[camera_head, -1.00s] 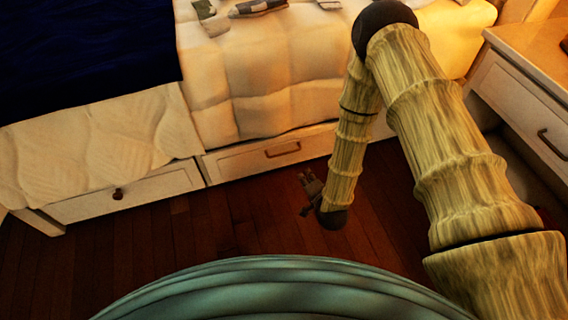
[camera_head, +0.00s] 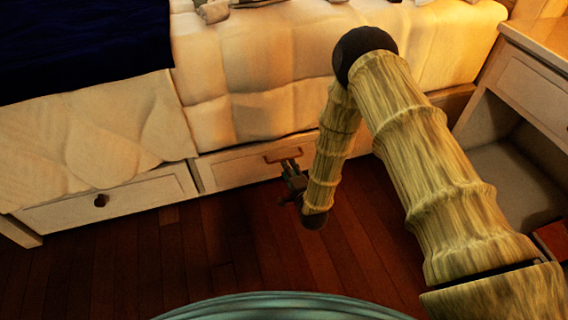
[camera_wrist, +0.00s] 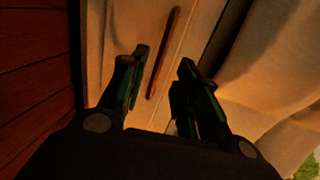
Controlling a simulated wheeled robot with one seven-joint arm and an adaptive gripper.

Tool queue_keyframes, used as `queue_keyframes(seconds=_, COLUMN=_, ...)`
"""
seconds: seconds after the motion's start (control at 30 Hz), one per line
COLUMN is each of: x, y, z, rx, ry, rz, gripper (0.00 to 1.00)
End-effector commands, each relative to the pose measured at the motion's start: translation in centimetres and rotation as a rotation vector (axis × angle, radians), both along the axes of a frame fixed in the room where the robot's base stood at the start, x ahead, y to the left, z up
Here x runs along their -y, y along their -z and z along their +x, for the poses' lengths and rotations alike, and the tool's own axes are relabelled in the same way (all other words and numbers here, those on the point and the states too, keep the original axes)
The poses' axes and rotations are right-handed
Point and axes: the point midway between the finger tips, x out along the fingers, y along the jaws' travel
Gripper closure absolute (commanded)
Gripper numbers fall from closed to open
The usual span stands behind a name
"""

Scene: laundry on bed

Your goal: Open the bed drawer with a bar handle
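The bed drawer with a bar handle (camera_head: 232,172) is a white panel low in the bed's side, and it looks shut. Its brown bar handle (camera_head: 283,155) lies level on the front. In the wrist view the bar handle (camera_wrist: 163,52) runs steeply up the picture, ahead of and between the fingers. My gripper (camera_head: 291,167) is just in front of the handle in the head view. In the wrist view my gripper (camera_wrist: 163,80) has its fingers apart with nothing between the tips. I cannot tell whether a finger touches the handle.
A second drawer with a round knob (camera_head: 101,200) is to the left. A quilted cover (camera_head: 265,75) hangs over the bed above the drawers. A nightstand (camera_head: 535,75) stands at the right. The dark wooden floor (camera_head: 200,250) in front is clear.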

Motion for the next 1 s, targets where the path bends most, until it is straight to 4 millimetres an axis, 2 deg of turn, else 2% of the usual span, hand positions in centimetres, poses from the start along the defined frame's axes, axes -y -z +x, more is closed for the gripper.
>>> queue_keyframes(seconds=0.2, x=-1.1, y=1.0, z=3.4, rx=0.004, ry=-0.001, rz=0.0, gripper=0.69)
queue_keyframes(seconds=0.4, x=-1.8, y=1.4, z=5.5, rx=0.001, ry=0.0, rz=-0.001, gripper=0.69)
queue_keyframes(seconds=0.6, x=-2.1, y=1.4, z=6.5, rx=0.0, ry=0.0, rz=-0.001, gripper=0.69)
queue_keyframes(seconds=0.87, x=-2.1, y=1.4, z=6.5, rx=0.0, ry=0.0, rz=-0.001, gripper=0.69)
queue_keyframes(seconds=1.0, x=-2.1, y=1.4, z=6.5, rx=0.0, ry=0.0, rz=0.0, gripper=0.91)
